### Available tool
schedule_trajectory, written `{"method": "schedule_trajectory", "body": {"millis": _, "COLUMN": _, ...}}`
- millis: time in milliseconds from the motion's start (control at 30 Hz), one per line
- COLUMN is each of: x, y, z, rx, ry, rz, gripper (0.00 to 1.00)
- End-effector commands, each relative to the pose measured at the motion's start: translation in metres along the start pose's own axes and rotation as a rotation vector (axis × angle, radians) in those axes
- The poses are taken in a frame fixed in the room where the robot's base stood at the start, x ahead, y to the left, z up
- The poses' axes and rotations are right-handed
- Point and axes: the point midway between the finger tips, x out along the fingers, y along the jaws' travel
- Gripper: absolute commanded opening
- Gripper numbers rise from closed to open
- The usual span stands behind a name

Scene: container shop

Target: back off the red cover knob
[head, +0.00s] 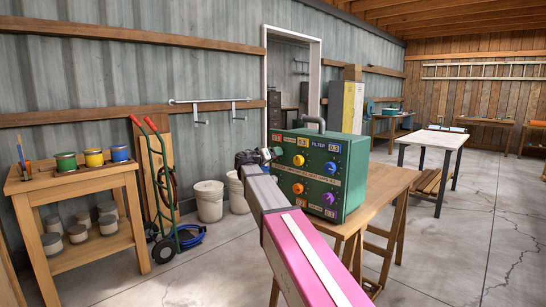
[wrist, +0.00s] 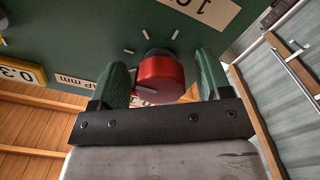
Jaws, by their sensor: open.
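The red knob (wrist: 160,78) sits on the dark green panel in the wrist view, with white tick marks around it. My gripper (wrist: 162,72) is open, its two green fingers on either side of the knob. A gap shows on the right side; the left finger is very close, and I cannot tell whether it touches. In the head view the green box (head: 347,203) stands on a wooden table and carries several coloured knobs. My gripper (head: 268,156) is at the box's upper left there, and the red knob is mostly hidden or too small to make out.
The wooden table (head: 388,181) carries the box. A shelf bench with paint cans (head: 93,157), a green hand truck (head: 163,190) and white buckets (head: 208,200) stand to the left. A light-topped table (head: 436,138) is at the right. The floor at the right front is clear.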

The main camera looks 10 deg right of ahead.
Motion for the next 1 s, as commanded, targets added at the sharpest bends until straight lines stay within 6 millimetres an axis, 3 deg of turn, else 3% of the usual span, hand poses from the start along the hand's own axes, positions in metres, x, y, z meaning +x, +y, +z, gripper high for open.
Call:
{"method": "schedule_trajectory", "body": {"millis": 100, "x": -0.0002, "y": 0.0000, "z": 0.0001, "rx": 0.000, "ry": 0.000, "rz": 0.000, "gripper": 0.71}}
{"method": "schedule_trajectory", "body": {"millis": 267, "x": -0.0003, "y": 0.0000, "z": 0.0001, "rx": 0.000, "ry": 0.000, "rz": 0.000, "gripper": 0.22}}
{"method": "schedule_trajectory", "body": {"millis": 667, "x": -0.0004, "y": 0.0000, "z": 0.0002, "rx": -0.053, "ry": 0.000, "rz": 0.000, "gripper": 0.22}}
{"method": "schedule_trajectory", "body": {"millis": 1000, "x": -0.0005, "y": 0.0004, "z": 0.0002, "rx": -0.293, "ry": 0.000, "rz": -0.001, "gripper": 0.22}}
